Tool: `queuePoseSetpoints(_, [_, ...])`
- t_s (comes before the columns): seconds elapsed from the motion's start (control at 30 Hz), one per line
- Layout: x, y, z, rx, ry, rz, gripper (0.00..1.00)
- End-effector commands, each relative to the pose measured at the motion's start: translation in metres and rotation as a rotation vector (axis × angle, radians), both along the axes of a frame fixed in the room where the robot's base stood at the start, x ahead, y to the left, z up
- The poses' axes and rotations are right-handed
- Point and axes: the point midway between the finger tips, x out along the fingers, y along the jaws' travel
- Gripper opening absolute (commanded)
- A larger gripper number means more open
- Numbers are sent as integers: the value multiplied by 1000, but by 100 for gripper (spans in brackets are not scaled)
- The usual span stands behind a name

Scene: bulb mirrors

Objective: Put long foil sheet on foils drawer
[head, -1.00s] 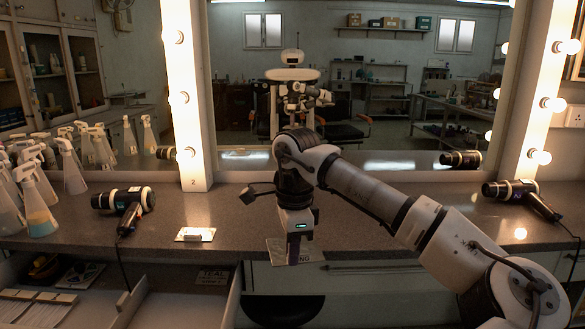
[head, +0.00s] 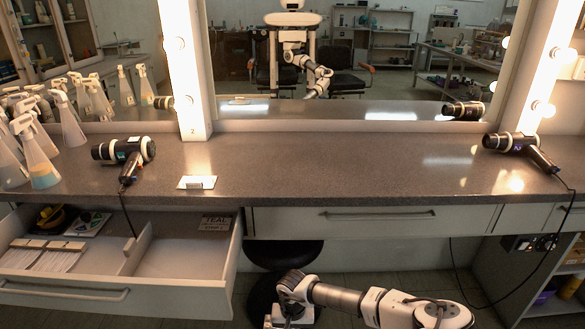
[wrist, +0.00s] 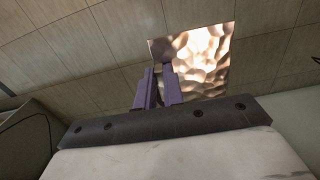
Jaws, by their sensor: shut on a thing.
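In the wrist view, the purple fingers of my gripper (wrist: 159,88) are shut on a shiny, crinkled foil sheet (wrist: 208,70). The sheet extends past the fingertips over a tiled floor. In the head view, my wrist is low at the bottom edge, below the counter and right of the drawer; the fingers and held sheet are out of frame. The foils drawer (head: 95,292) is pulled open at lower left. A divider splits it: the right compartment (head: 180,262) is mostly bare with a card reading TEAL at its back; the left holds several things.
A small bright plate (head: 197,182) lies on the counter (head: 320,170). A hair dryer (head: 125,152) lies at left, another (head: 515,145) at right. Spray bottles (head: 38,160) crowd the left end. A closed drawer (head: 345,219) and a dark stool (head: 284,252) are near my arm.

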Motion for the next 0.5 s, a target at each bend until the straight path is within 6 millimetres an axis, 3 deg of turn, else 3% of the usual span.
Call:
queuePoseSetpoints(0.3, [-39,2,-51,-3,-1,32,0])
queuePoseSetpoints(0.37, [-39,1,-52,-3,-2,29,0])
queuePoseSetpoints(0.5, [-19,-1,-28,-5,-6,26,0])
